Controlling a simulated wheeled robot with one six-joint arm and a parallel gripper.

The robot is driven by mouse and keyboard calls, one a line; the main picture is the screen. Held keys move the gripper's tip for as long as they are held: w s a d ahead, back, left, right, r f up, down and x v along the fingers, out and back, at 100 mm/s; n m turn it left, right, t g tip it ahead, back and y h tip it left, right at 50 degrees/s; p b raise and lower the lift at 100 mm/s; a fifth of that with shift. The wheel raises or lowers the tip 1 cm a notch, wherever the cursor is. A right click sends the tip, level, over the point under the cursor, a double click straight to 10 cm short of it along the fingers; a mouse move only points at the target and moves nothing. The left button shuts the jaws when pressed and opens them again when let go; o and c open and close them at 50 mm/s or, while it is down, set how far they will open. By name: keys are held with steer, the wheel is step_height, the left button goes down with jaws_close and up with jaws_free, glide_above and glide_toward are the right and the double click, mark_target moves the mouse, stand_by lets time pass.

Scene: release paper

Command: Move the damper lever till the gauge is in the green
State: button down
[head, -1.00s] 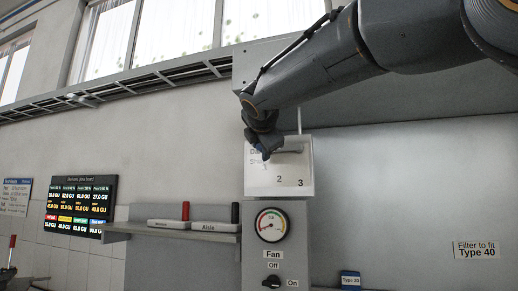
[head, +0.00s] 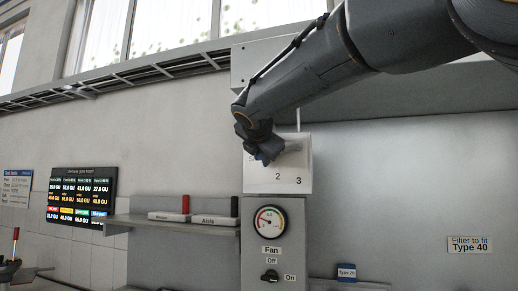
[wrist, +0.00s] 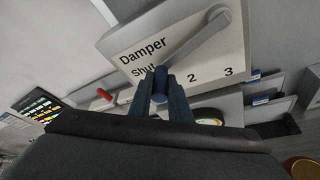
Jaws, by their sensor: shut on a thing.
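The damper plate (wrist: 115,38), white with "Damper", "Shut", 2 and 3 on it, fills the top of the wrist view and also shows in the head view (head: 303,165). Its grey lever (wrist: 196,38) slants down-left from a pivot at the upper right. My gripper (wrist: 161,84) is shut on the lever's blue knob end, just right of and below the word "Shut" and left of the 2. In the head view my gripper (head: 264,157) covers the plate's left part. The round gauge (head: 270,221) sits below the plate; its thin needle points to the left, outside the green.
A fan switch (head: 270,276) is below the gauge. A shelf (head: 222,230) with red-handled and black-handled items juts out at left. A blue "Type 20" block (head: 346,272) stands at lower right.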

steer(key=c, duration=1.6)
jaws_free()
steer(key=shift+c, duration=0.2)
steer(key=shift+s+a+r, duration=0.1)
steer(key=shift+s+a, duration=0.05)
steer(key=shift+s, duration=0.15)
steer(key=d+b+v, duration=0.1)
steer(key=b+v, duration=0.1)
steer(key=v, duration=0.5)
steer(key=shift+s+a+b, duration=0.15)
steer(key=shift+a+b, duration=0.15)
steer(key=shift+a, duration=0.2)
